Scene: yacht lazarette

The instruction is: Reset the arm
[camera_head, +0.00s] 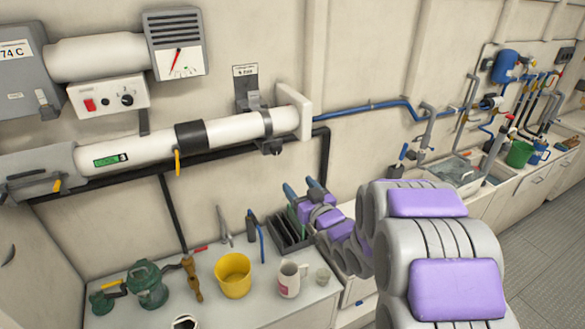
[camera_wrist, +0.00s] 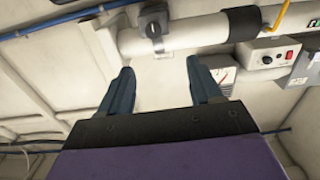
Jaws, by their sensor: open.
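My gripper (camera_head: 299,186) is at the end of my arm, above the dark slotted rack at the back of the counter. Its two blue fingers are spread apart. In the wrist view my gripper (camera_wrist: 160,67) is open, with nothing between the fingers. Past the fingertips are the pale wall and the white pipe. My purple and grey arm reaches in from the lower right of the head view and hides part of the counter.
A white pipe (camera_head: 235,127) runs along the wall. A sink (camera_head: 455,171) is further right. Grey floor (camera_head: 550,250) shows clear at right.

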